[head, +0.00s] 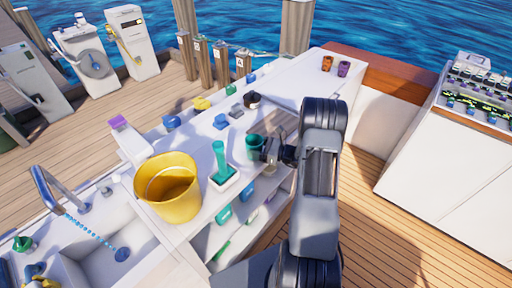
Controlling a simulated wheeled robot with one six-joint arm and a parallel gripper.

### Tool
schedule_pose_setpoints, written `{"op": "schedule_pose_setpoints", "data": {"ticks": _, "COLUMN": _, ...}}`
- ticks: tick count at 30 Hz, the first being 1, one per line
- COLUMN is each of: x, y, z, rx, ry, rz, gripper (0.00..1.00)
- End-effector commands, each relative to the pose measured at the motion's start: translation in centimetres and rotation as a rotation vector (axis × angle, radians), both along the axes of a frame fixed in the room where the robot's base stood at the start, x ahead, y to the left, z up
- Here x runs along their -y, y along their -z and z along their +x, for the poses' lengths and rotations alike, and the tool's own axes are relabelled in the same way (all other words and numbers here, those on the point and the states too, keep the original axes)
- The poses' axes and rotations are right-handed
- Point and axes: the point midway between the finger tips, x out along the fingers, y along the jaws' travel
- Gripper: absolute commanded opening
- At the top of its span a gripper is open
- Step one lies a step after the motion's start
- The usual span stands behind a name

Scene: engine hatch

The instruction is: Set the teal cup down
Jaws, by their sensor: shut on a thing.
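The teal cup (254,144) is at the right edge of the white counter (196,138), near the middle of the head view. It looks upright. My gripper (268,149) is shut on the cup from its right side. The fingers are small and partly hidden by the cup and my arm. I cannot tell whether the cup's base touches the counter or is a little above it.
A yellow bucket (166,188) and a green upright object in a white tray (223,184) stand nearer on the counter. A dark round object (252,99) and a blue item (220,121) lie beyond the cup. Orange and purple cups (343,68) stand at the far end.

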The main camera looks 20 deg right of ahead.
Motion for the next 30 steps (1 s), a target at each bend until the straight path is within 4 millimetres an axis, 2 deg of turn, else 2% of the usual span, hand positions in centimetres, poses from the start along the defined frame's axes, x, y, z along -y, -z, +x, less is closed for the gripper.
{"op": "schedule_pose_setpoints", "data": {"ticks": 2, "x": 0.0, "y": 0.4, "z": 0.0, "rx": 0.000, "ry": 0.000, "rz": 0.000, "gripper": 0.48}}
{"op": "schedule_pose_setpoints", "data": {"ticks": 3, "x": 0.0, "y": 0.3, "z": 0.0, "rx": 0.000, "ry": 0.000, "rz": 0.000, "gripper": 0.74}}
{"op": "schedule_pose_setpoints", "data": {"ticks": 10, "x": 0.0, "y": 0.2, "z": 0.0, "rx": 0.000, "ry": 0.000, "rz": 0.000, "gripper": 0.96}}
{"op": "schedule_pose_setpoints", "data": {"ticks": 20, "x": 0.0, "y": -0.4, "z": 0.0, "rx": 0.000, "ry": 0.000, "rz": 0.000, "gripper": 0.97}}
{"op": "schedule_pose_setpoints", "data": {"ticks": 30, "x": 4.5, "y": 0.0, "z": -4.0, "rx": -0.001, "ry": 0.006, "rz": -0.001, "gripper": 0.97}}
